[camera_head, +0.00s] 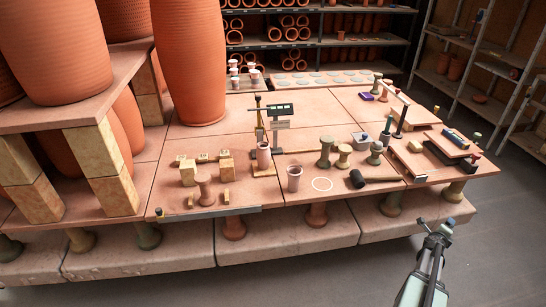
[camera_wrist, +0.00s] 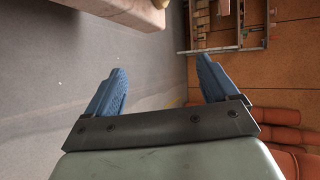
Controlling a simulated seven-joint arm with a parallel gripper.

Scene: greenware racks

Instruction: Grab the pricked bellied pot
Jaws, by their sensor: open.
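I cannot make out prick marks on any pot, so I cannot tell which one is the pricked bellied pot. A small terracotta cup (camera_head: 294,178) stands on the front of the kiln shelf beside a pale ring. Another small pot (camera_head: 263,157) stands at the post of a small stand with a dark display. Several small white-rimmed pots (camera_head: 234,77) stand farther back. My gripper (camera_head: 438,227) is low at the right, beyond the shelf's front edge and above the floor. In the wrist view, the blue fingers of my gripper (camera_wrist: 160,82) are spread and empty.
Large ribbed jars (camera_head: 188,60) stand at the left, some on a raised slab with block props. A dark mallet (camera_head: 358,179) and several spool-shaped props (camera_head: 325,151) lie or stand near the front right. Raised boards (camera_head: 420,165) fill the right corner. The floor (camera_head: 500,240) at right is clear.

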